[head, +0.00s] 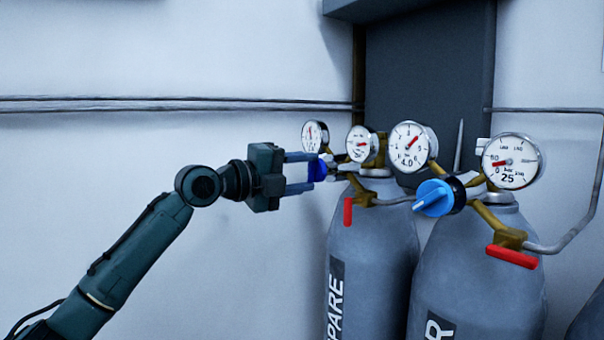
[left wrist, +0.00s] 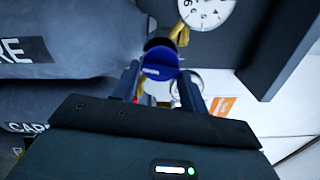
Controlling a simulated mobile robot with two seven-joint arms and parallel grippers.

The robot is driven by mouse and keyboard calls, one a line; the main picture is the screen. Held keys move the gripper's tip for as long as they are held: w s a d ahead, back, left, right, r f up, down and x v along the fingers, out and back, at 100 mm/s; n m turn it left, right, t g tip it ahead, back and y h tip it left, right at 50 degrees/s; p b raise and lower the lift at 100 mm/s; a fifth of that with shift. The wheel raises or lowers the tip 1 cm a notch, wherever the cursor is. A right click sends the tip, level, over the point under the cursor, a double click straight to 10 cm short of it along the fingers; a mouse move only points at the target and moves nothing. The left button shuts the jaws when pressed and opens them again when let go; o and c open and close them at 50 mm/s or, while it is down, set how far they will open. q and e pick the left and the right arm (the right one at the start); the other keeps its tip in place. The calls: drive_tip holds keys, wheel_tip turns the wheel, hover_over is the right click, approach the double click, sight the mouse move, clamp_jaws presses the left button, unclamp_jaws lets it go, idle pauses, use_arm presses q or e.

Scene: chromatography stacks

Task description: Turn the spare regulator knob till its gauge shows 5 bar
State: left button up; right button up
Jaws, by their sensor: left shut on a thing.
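The spare cylinder (head: 372,245) is grey with a dark label reading "SPARE". Its blue regulator knob (head: 317,169) faces left, and it also shows in the left wrist view (left wrist: 160,63). My left gripper (head: 305,171) is shut on this knob, one finger on each side. The spare regulator carries two round gauges: a left one (head: 314,136) seen at a slant and a right one (head: 361,144) with a red needle. Their numbers are too small to read in the head view. In the left wrist view a gauge face (left wrist: 207,8) is partly cut off. My right gripper is not in view.
A second grey cylinder (head: 480,265) stands at the right with a lighter blue knob (head: 434,198), two larger gauges (head: 411,147) (head: 511,161) and a red valve handle (head: 512,257). Another red handle (head: 348,211) hangs on the spare cylinder. Pipes run along the wall. Space left of the cylinders is clear.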

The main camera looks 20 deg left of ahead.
use_arm(q)
drive_tip(key=m, duration=0.4)
drive_tip(key=shift+f+m, duration=0.1)
drive_tip(key=shift+m, duration=0.2)
drive_tip(key=m, duration=0.4)
drive_tip(key=shift+m+b, duration=0.3)
drive_tip(key=shift+b, duration=0.05)
drive_tip(key=o, duration=1)
drive_tip(key=shift+a, duration=0.1)
